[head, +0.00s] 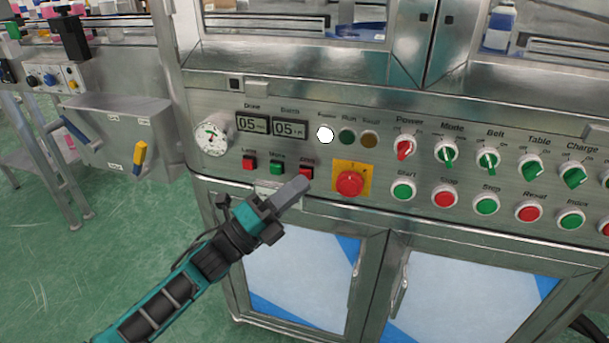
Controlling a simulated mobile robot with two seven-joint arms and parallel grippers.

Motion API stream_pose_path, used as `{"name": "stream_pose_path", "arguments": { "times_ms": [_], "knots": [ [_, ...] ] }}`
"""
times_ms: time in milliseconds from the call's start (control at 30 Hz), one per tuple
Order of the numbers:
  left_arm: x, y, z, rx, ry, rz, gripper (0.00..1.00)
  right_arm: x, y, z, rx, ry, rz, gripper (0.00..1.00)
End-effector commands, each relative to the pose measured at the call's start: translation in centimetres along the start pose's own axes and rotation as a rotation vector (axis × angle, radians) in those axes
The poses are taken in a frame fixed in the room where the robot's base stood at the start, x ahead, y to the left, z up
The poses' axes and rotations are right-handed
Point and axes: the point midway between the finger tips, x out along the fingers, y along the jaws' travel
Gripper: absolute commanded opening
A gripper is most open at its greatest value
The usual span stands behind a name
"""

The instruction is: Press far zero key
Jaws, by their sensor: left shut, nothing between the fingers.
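My right gripper is not in view.
A red emergency stop button (350,183) on a yellow plate is close to the right of the gripper tip. A dial gauge (211,138) is at the left. Rotary switches (405,147) and round push buttons (403,190) fill the right. A steel ledge (400,222) runs below.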

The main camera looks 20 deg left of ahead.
Motion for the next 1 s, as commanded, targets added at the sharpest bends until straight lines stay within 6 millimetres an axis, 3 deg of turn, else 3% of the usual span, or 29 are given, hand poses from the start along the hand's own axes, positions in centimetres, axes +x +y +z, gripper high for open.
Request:
{"name": "stream_pose_path", "arguments": {
  "times_ms": [1000],
  "knots": [
    [0.41, 0.21, 0.29, 0.000, -0.001, 0.000, 0.00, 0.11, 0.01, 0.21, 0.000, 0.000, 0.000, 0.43]
  ]
}}
